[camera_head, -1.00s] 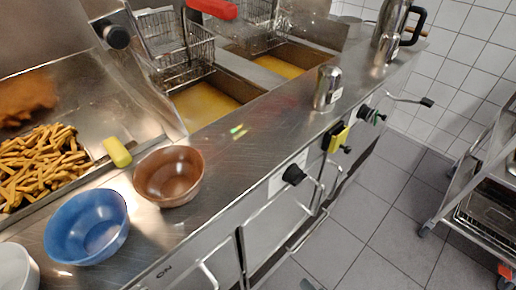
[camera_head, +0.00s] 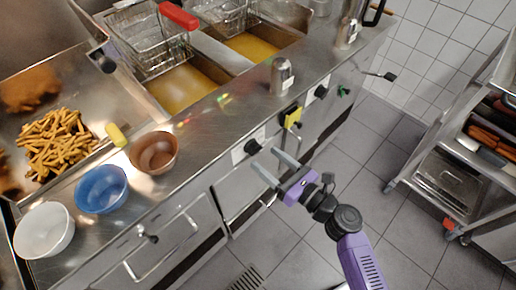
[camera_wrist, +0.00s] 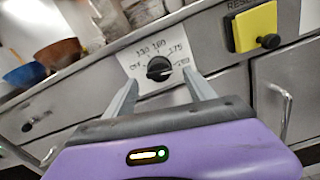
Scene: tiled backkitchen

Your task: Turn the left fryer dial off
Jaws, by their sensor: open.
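The left fryer dial (camera_head: 253,146) is a black round knob on a white label on the steel front panel. In the wrist view the dial (camera_wrist: 159,68) has printed marks around it, OFF at the left, then 130, 160, 175 and a blurred one at the right. Which mark it points to is hard to tell. My gripper (camera_head: 264,157) is open in front of the dial. In the wrist view its fingertips (camera_wrist: 160,77) are spread either side of the knob, and I see no contact.
A yellow reset switch (camera_head: 293,115), another black dial (camera_head: 321,91) and a green knob (camera_head: 343,90) lie further right. Door handles (camera_head: 190,224) stick out below. Bowls, fries and fryer baskets are on the counter (camera_head: 215,125). A rack cart (camera_head: 440,150) stands right; floor between is free.

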